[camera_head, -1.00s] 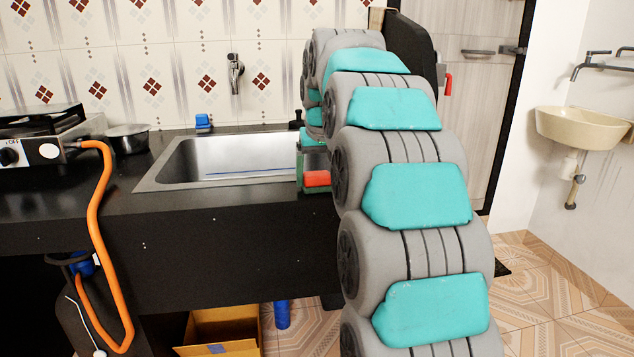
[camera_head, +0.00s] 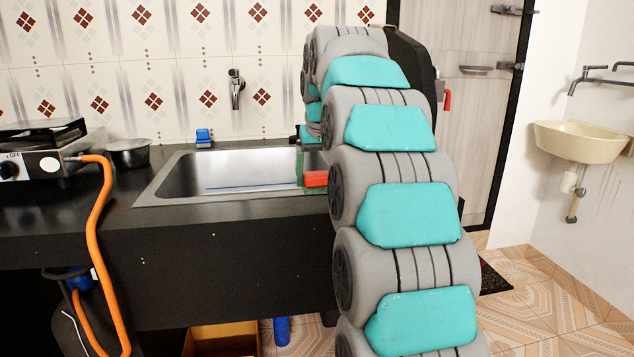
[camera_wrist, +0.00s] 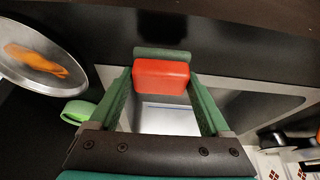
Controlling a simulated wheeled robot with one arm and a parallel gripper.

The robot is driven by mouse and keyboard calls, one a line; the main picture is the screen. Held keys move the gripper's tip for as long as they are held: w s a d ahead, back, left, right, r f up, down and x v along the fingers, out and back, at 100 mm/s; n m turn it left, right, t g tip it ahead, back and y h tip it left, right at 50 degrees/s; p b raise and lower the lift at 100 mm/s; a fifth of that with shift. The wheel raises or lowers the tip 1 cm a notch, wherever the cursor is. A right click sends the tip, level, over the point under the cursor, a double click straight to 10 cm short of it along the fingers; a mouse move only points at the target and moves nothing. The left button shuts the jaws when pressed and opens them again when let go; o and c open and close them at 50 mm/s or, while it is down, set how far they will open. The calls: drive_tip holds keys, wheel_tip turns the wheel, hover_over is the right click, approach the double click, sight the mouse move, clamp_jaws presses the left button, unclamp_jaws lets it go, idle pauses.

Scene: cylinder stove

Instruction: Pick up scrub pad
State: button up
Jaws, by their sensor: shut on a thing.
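The scrub pad (camera_wrist: 162,80) looks like a red block in the wrist view, with a green band along its far side. My gripper (camera_wrist: 162,75) is shut on it, with one dark green finger on each side. In the head view the red pad (camera_head: 315,179) shows at the right end of the sink, partly hidden by my arm. My gripper (camera_head: 308,165) is mostly hidden there too. The pad is in front of the metal sink (camera_head: 175,185); I cannot tell its exact height above it.
A blue object (camera_head: 203,138) sits behind the sink. The wrist view shows a plate with an orange item (camera_wrist: 35,60) and a light green object (camera_wrist: 75,111).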

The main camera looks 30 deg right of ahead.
drive_tip(key=s+r+b, duration=0.1)
drive_tip(key=s, duration=1.5)
drive_tip(key=shift+r+b, duration=0.2)
drive_tip(key=shift+b, duration=0.2)
drive_tip(key=shift+a, duration=0.1)
